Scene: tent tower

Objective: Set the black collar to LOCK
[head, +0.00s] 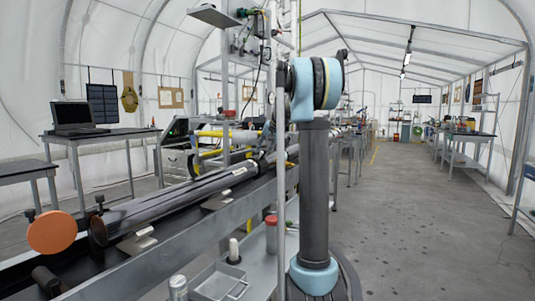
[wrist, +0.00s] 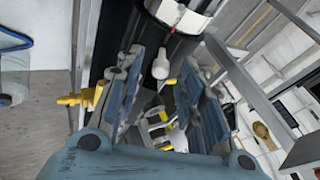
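My gripper (wrist: 162,66) shows in the wrist view with its two blue-grey padded fingers spread apart. It is open, and nothing is clamped between them. A black cylindrical part (wrist: 160,42), which may be the black collar, lies beyond the fingertips at the top. A white band with small dark marks (wrist: 185,14) sits beside it; I cannot read any lettering. A small grey round-ended peg (wrist: 161,66) shows between the fingers, apart from both pads as far as I can see. In the head view my gripper is hidden, and I cannot single out the collar or its setting.
A long dark tube (head: 180,200) lies along a metal trough (head: 200,235), with an orange disc (head: 51,232) at its near end. A grey tray (head: 218,284) and a red-lidded can (head: 271,235) stand beside it. A yellow fitting (wrist: 80,97) is left of the fingers. The right aisle floor (head: 430,220) is clear.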

